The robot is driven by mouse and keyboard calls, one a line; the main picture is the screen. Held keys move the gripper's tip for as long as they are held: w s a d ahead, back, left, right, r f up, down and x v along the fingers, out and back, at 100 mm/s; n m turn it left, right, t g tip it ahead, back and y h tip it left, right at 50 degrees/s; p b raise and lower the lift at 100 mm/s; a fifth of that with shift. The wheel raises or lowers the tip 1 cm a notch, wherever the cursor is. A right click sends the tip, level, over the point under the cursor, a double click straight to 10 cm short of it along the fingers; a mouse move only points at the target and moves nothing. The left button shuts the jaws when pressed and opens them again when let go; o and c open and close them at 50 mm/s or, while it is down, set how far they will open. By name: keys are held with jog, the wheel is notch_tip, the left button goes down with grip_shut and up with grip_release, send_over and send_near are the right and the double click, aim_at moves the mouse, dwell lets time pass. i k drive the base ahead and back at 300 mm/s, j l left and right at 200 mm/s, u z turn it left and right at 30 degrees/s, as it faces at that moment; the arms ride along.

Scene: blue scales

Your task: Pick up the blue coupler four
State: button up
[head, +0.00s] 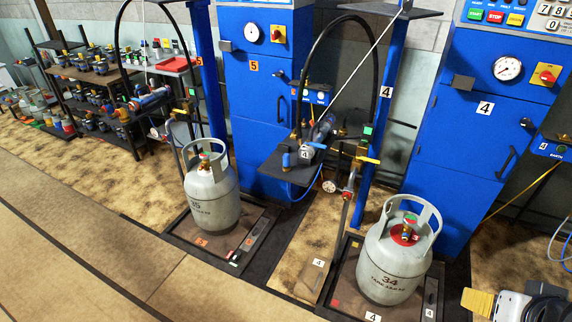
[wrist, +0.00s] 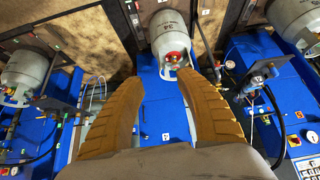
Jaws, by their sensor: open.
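The blue coupler (head: 322,129), a blue cylindrical fitting near a "4" tag, sits on the dark shelf (head: 272,168) of station four in the head view. A black hose loops above it. A smaller upright blue piece (head: 286,161) stands by the shelf's left edge. In the wrist view the station-four shelf (wrist: 252,84) appears at the right, with the coupler too small to make out surely. My gripper (wrist: 158,82) is open and empty, its two tan fingers wide apart. In the head view my gripper (head: 478,302) is at the bottom right corner, well away from the coupler.
Gas cylinder 34 (head: 394,262) stands on the station-four scale, between my gripper and the shelf. Cylinder 35 (head: 211,198) stands on the scale at left. Blue cabinets (head: 470,150), posts and hoses stand behind. The floor at left (head: 90,230) is clear.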

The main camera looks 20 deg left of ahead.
aim_at(286, 166)
jog(key=i+j+u, duration=0.15)
jog(key=i+j, duration=0.2)
jog(key=i+j+u, duration=0.2)
jog(key=i, duration=0.25)
jog(key=i+j+u, duration=0.15)
jog(key=i+j, duration=0.2)
jog(key=i+j+u, duration=0.15)
jog(key=i, duration=0.4)
